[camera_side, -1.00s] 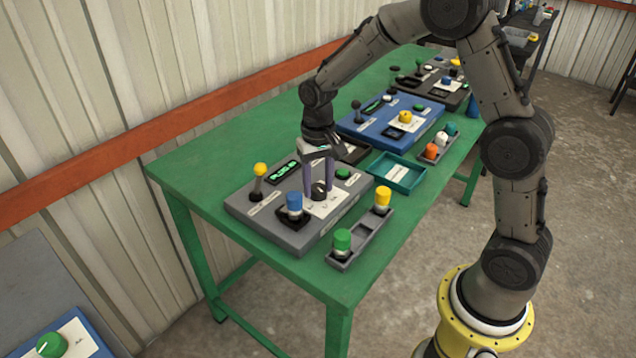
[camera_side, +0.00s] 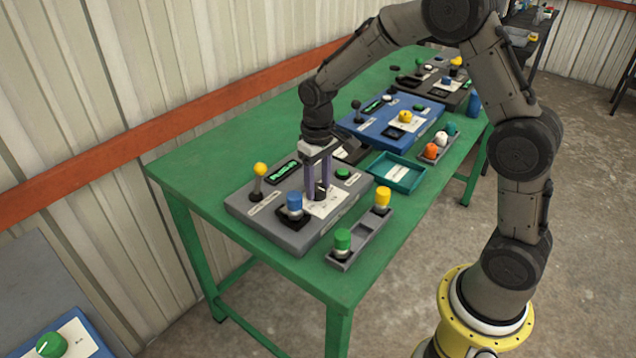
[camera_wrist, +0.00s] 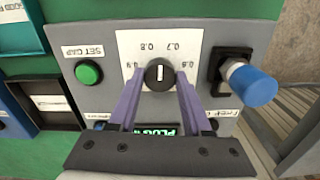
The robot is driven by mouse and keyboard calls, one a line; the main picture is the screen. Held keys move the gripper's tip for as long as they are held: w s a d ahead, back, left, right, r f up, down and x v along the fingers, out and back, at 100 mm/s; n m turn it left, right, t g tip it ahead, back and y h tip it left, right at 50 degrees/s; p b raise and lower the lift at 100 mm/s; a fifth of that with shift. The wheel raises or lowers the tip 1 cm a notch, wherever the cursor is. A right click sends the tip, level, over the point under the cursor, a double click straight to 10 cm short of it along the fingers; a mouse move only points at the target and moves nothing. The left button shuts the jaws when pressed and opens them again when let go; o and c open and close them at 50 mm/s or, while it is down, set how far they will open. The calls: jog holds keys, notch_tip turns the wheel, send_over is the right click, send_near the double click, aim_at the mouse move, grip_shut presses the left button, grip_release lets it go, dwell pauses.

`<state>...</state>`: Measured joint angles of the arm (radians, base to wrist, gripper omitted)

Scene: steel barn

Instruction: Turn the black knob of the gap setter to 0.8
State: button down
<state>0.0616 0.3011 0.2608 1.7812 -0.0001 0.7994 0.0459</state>
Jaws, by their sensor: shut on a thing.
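The gap setter is the grey panel (camera_side: 262,222) at the near end of the green table. Its black knob (camera_wrist: 160,75) stands on a white scale card (camera_wrist: 200,45). The card reads about 0.9 at left, 0.8 and 0.7 above, and a partly hidden mark at right. The knob's white line points roughly straight up in the wrist view, between 0.8 and 0.7. My gripper (camera_wrist: 159,80) is shut on the knob, one purple finger on each side. In the side view my gripper (camera_side: 318,192) reaches down over the knob (camera_side: 321,188), and the fingers partly hide it.
A blue knob (camera_wrist: 250,84) stands close right of the scale, and a green button (camera_wrist: 88,72) is to the left. A yellow-topped lever (camera_side: 260,171) and a lit display (camera_side: 284,172) are on the same panel. A grey tray (camera_side: 360,240) holds green and yellow knobs.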

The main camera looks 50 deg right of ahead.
aim_at(318, 187)
jog(key=n, duration=0.5)
jog(key=shift+r, duration=0.1)
dwell(0.5)
jog(key=shift+c, duration=1.7)
grip_release()
notch_tip(318, 187, up, 14)
